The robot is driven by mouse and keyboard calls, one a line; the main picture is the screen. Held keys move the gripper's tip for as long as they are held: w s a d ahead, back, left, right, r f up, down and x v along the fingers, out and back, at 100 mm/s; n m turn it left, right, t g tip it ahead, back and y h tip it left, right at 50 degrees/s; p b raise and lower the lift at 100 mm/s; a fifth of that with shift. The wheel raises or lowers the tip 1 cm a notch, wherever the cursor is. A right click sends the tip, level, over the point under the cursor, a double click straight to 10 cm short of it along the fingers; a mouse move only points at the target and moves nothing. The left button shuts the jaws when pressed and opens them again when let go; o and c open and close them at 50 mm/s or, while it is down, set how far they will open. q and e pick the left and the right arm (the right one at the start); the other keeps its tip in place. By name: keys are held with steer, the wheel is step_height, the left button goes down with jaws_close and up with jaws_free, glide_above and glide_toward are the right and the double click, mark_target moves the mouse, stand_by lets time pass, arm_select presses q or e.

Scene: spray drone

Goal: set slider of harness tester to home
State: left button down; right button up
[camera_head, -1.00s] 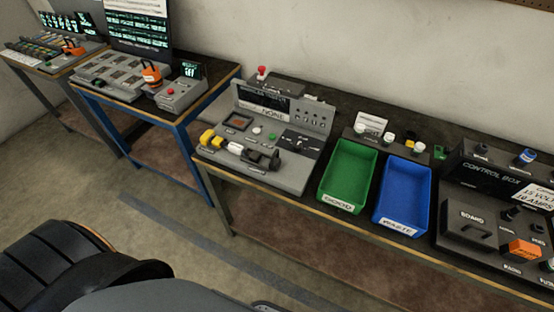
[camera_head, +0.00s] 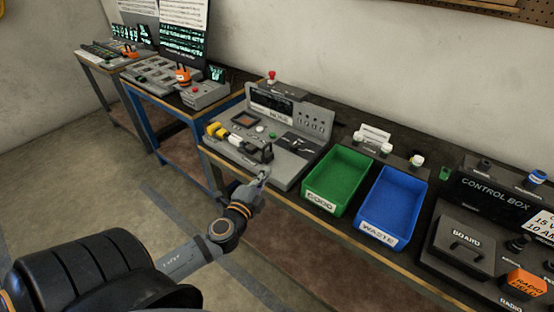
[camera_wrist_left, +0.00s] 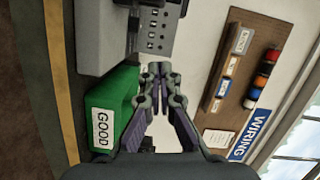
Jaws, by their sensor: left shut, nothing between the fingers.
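The harness tester (camera_head: 318,122) is a grey console on the bench, with an upright panel, a screen, a red square, a green button and a black plate on its deck. A yellow, white and black part (camera_head: 222,133) lies along its front left, ending near a dark block (camera_head: 264,152). I cannot tell which part is the slider. My left gripper (camera_head: 262,178) is shut and empty, just in front of the tester's front edge by the dark block. In the left wrist view its fingertips (camera_wrist_left: 160,70) meet, with the grey tester (camera_wrist_left: 88,40) beyond. My right gripper is not in view.
A green GOOD bin (camera_head: 338,180) and a blue WASTE bin (camera_head: 393,206) stand right of the tester; the green bin shows close in the left wrist view (camera_wrist_left: 105,95). A control box (camera_head: 490,185) is further right. Floor in front is clear.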

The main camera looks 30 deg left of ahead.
mark_target(269, 151)
arm_select(q)
steer(key=w+p, duration=0.1)
steer(key=w, duration=0.2)
steer(key=w+a+p, duration=0.1)
steer(key=w, duration=0.2)
steer(key=w+p, duration=0.2)
steer(key=w, duration=0.2)
steer(key=shift+a+r, duration=0.1)
steer(key=shift+a, duration=0.3)
steer(key=a, duration=0.1)
steer(key=a+f+b, duration=0.1)
steer(key=a, duration=0.1)
steer(key=shift+w+a+f, duration=0.1)
steer(key=shift+w, duration=0.05)
steer(key=shift+a, duration=0.4)
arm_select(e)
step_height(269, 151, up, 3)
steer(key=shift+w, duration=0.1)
arm_select(q)
steer(key=shift+d, duration=0.1)
